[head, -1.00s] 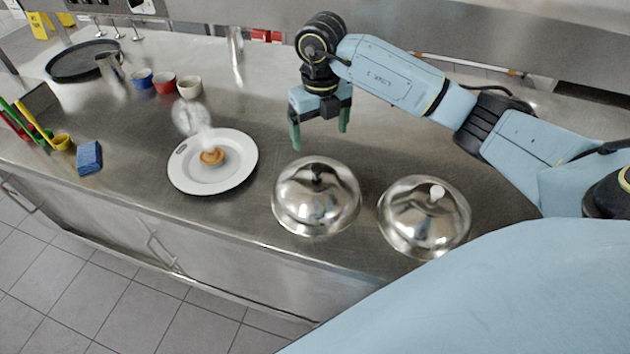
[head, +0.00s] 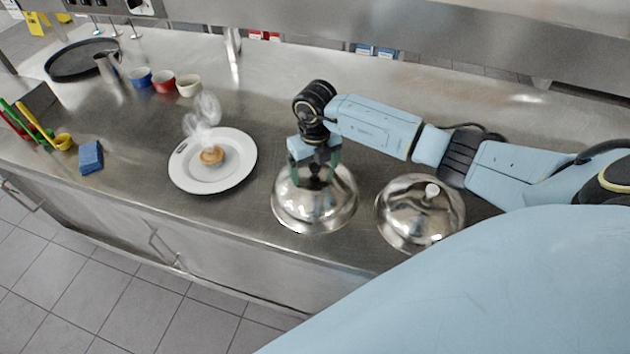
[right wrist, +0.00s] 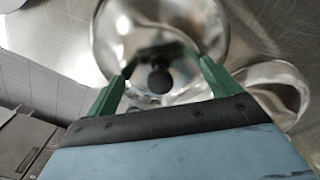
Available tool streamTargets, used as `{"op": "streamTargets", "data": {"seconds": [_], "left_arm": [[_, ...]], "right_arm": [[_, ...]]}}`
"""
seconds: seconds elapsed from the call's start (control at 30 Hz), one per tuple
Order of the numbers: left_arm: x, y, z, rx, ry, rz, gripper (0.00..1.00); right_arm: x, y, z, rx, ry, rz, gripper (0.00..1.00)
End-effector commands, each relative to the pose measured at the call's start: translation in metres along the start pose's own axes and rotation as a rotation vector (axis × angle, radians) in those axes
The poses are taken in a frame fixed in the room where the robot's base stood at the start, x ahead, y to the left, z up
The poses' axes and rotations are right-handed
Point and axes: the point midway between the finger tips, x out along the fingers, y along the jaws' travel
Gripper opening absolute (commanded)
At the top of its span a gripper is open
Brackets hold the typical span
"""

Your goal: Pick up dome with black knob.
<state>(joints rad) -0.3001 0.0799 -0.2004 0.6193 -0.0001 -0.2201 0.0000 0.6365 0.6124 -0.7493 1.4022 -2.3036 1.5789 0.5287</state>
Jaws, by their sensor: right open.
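The dome with the black knob (head: 315,208) is a shiny metal cover on the steel counter, in the middle of the head view. Its black knob (right wrist: 159,80) shows in the right wrist view, between the two green fingers. My right gripper (head: 318,172) is open, low over the top of this dome, with a finger on each side of the knob. I cannot tell whether the fingers touch the dome. A second dome (head: 420,215) with a white knob stands just to the right. My left gripper is not in view.
A white plate (head: 236,176) with a small tart (head: 211,155) lies left of the domes, with steam-like wisps above it. A blue sponge (head: 90,157), several small cups and a black round tray (head: 82,60) are farther left. The counter's front edge is close to the domes.

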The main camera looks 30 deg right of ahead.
Motion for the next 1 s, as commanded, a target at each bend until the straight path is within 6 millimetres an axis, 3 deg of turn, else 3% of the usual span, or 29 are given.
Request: {"op": "streamTargets", "data": {"seconds": [0.13,0.77,1.0], "left_arm": [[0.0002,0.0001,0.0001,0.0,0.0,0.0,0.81],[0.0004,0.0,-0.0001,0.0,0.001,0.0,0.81],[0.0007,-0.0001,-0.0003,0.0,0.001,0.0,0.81]], "right_arm": [[0.0,-0.0001,0.0,0.0,0.0,0.0,0.86],[0.0023,-0.0002,-0.0018,0.0,0.005,-0.001,0.04],[0.0017,-0.0001,-0.002,0.0,0.006,-0.001,0.04]]}}
